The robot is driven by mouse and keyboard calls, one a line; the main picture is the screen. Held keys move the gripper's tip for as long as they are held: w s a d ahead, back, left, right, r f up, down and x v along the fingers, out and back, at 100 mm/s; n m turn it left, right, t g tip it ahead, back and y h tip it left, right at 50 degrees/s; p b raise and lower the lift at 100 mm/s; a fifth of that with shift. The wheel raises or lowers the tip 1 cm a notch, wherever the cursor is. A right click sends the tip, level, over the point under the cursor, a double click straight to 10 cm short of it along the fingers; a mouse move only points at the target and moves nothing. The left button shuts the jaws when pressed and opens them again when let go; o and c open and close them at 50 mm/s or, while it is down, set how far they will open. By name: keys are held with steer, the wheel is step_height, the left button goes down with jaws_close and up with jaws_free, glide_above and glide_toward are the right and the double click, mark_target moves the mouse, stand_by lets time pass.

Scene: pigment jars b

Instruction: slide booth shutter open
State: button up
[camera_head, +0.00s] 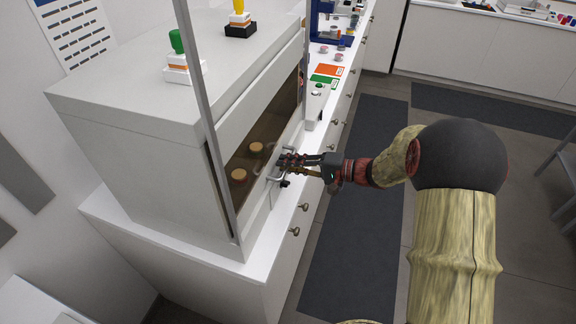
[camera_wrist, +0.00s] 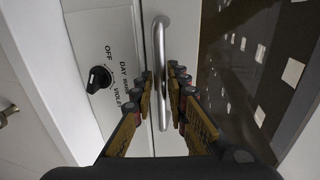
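The booth (camera_head: 150,110) is a large pale grey box on the white counter, with a long front opening and a dark brown interior. A metal bar handle (camera_head: 273,168) sits on the white shutter edge low on the booth front; in the wrist view the handle (camera_wrist: 163,45) runs upright in the picture on a narrow white panel (camera_wrist: 183,40). My gripper (camera_head: 286,163) is at the handle. In the wrist view its fingers (camera_wrist: 163,85) are apart, one on each side of the bar, with gaps visible. Whether they touch the bar is unclear.
Cork-like round lids (camera_head: 239,175) show inside the booth. A black knob (camera_wrist: 99,78) marked OFF, DAY and VIOLET is beside the handle. Lamp-like items with green (camera_head: 177,42) and yellow tops stand on the booth. The floor in front has dark mats (camera_head: 350,200).

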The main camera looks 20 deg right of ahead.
jaws_close()
stand_by(0.8)
